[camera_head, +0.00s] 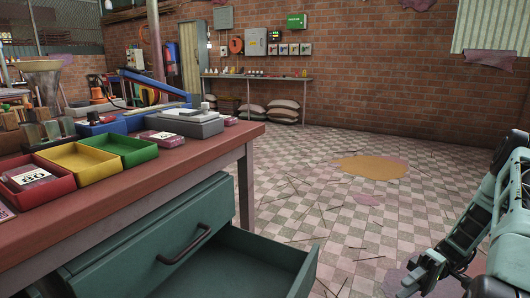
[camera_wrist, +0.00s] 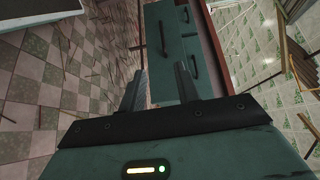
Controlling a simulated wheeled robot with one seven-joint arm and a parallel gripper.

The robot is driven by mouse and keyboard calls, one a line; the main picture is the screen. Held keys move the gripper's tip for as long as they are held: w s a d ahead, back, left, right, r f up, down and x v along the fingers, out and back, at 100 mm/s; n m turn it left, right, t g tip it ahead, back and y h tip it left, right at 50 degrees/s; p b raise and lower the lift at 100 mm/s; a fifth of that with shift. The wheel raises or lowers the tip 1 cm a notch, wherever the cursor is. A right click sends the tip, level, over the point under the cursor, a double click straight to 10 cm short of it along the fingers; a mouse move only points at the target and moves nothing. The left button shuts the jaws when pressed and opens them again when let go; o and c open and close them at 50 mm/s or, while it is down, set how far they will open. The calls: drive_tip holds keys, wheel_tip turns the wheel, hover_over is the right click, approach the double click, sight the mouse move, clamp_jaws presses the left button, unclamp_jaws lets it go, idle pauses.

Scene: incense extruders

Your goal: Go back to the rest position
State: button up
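My gripper (camera_head: 432,268) is at the lower right of the head view, over the tiled floor and apart from the table. In the wrist view its two fingers (camera_wrist: 159,88) stand apart with nothing between them, so it is open and empty. The wooden table (camera_head: 215,150) stands at the left, with green drawers under it. The lower drawer (camera_head: 285,262) is pulled out, and the part of its inside that shows looks empty. The drawer unit (camera_wrist: 172,45) also appears beyond the fingers in the wrist view.
On the table are red (camera_head: 40,190), yellow (camera_head: 82,165) and green (camera_head: 122,148) trays, a pink-and-white box (camera_head: 162,138) and a grey device (camera_head: 190,124). Thin sticks lie scattered on the floor. A yellow patch (camera_head: 370,167) marks the open floor. Sacks (camera_head: 283,112) lie by the back wall.

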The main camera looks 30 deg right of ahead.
drive_tip(key=w+a+r+n+g+h, duration=0.1)
drive_tip(key=w+a+r+g+h, duration=0.2)
drive_tip(key=a, duration=0.4)
drive_tip(key=w+a+r+n+g+h, duration=0.1)
drive_tip(key=w+a+r+g+h, duration=0.15)
drive_tip(key=a+h, duration=0.3)
drive_tip(key=w+a+r+n+g+h, duration=0.1)
drive_tip(key=w+a+r+n+h, duration=0.2)
drive_tip(key=a, duration=0.4)
drive_tip(key=s+a+r+n+t+h, duration=0.1)
drive_tip(key=s+a+r+t+h, duration=0.25)
drive_tip(key=s+a, duration=0.45)
drive_tip(key=s+a+r+n+t+h, duration=0.15)
drive_tip(key=s+a+r+t, duration=0.3)
drive_tip(key=a, duration=0.55)
wheel_tip(320, 180, up, 32)
drive_tip(key=g+p, duration=0.1)
drive_tip(key=p, duration=3)
drive_tip(key=shift+a+h, duration=0.15)
drive_tip(key=shift+h, duration=0.3)
drive_tip(key=shift+s+f, duration=0.1)
